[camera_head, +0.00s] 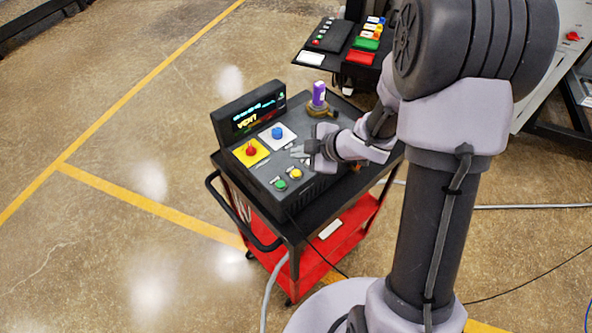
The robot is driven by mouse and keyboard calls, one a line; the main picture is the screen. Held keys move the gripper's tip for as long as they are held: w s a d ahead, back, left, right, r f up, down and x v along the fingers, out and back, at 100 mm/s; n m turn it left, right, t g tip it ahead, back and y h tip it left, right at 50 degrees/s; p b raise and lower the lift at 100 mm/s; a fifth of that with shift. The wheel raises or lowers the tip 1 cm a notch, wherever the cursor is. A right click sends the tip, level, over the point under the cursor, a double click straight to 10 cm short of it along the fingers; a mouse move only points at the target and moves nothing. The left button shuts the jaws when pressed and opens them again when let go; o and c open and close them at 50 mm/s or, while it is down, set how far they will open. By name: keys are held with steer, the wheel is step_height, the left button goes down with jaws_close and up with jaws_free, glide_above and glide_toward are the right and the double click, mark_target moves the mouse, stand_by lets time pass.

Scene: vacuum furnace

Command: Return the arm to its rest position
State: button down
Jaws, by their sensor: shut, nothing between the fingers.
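My arm stands at the right of the view, with its column upright and its forearm reaching left over the cart. My gripper (300,152) is shut and empty. It is just above the right part of the control box (262,165), close to its sloping panel. I cannot tell whether the fingertips touch the panel. The box carries a red button (251,150) on a yellow plate, a blue button (277,132) on a white plate, and small green (280,185) and yellow (296,173) buttons. Its lit display (258,116) shows "VENT".
The box stands on a red and black cart (330,245) with a handle at its left. A purple-topped item (319,95) stands behind my gripper. A second panel (345,45) with coloured buttons is at the back. Cables lie on the floor. The floor at left is clear.

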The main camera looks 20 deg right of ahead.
steer(key=shift+d, duration=0.1)
steer(key=d+m+h+b, duration=0.1)
steer(key=b, duration=0.1)
steer(key=w+d+m+t+h+b, duration=0.1)
steer(key=d+b, duration=0.1)
steer(key=b, duration=0.1)
steer(key=d+f+m+h+b, duration=0.1)
steer(key=m+b, duration=0.1)
steer(key=b, duration=0.1)
steer(key=shift+w+d+t+h, duration=0.15)
steer(key=shift+w+t+h, duration=0.15)
steer(key=shift+h, duration=0.1)
steer(key=s+d+f+m+h+b, duration=0.2)
steer(key=s+d+m+h+b, duration=0.15)
steer(key=s+m+b, duration=0.65)
steer(key=s+a+f+m+g+y+b, duration=0.1)
steer(key=s+a+f+m+y+b, duration=0.1)
steer(key=s+a+b, duration=0.4)
steer(key=s+a+f+m+g+y+b, duration=0.2)
steer(key=s+a+f+m+b, duration=0.2)
steer(key=s, duration=0.6)
steer(key=a+f+b, duration=0.1)
steer(key=a+b, duration=0.1)
steer(key=shift+a+f+m, duration=0.3)
stand_by(0.6)
